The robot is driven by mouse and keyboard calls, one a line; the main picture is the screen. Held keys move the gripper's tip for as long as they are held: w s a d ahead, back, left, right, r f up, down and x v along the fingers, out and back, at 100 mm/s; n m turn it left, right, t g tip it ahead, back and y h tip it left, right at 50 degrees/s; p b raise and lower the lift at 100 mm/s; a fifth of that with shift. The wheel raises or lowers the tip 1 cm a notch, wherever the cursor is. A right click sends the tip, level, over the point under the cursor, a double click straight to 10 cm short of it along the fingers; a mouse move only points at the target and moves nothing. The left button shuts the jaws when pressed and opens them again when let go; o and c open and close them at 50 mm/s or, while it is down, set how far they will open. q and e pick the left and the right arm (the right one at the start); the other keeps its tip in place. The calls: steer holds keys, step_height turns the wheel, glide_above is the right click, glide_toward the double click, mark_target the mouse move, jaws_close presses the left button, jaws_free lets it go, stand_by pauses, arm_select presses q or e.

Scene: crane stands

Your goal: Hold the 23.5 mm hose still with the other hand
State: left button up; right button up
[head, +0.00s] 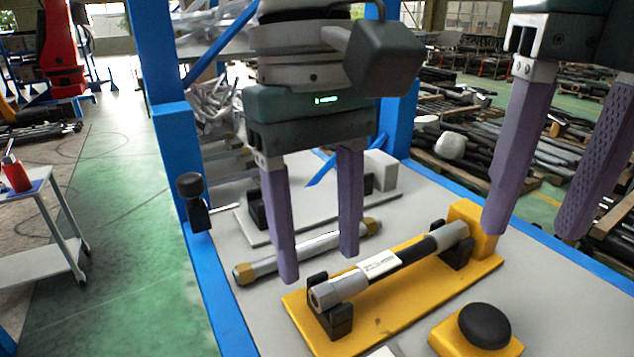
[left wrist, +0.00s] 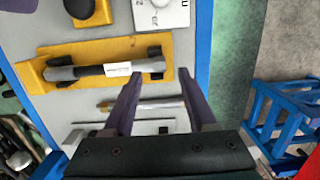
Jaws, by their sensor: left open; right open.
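A black hose (head: 415,251) with metal end fittings and a white label lies in two black cradles on a yellow stand (head: 380,322). Its size marking is too small to read. It also shows in the left wrist view (left wrist: 90,72). My left gripper (head: 318,267) is open and empty, fingers pointing down, just behind the hose's near-left end. In the left wrist view its fingertips (left wrist: 160,73) overlap the stand's edge near that end; I cannot tell their height above it. My right gripper (head: 533,233) is open and empty, right of the stand's yellow end block.
A metal rod with brass ends (head: 262,267) lies behind the stand, partly hidden by my left fingers. A black knob on a yellow base (head: 485,325) stands in front. A blue post (head: 180,165) rises at the left of the grey bench. A white dial box (left wrist: 160,14) lies near the edge.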

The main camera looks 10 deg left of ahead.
mark_target(324, 288)
arm_select(q)
steer(key=shift+s+d+f, duration=0.15)
steer(key=shift+f, duration=1.8)
jaws_close()
stand_by(0.7)
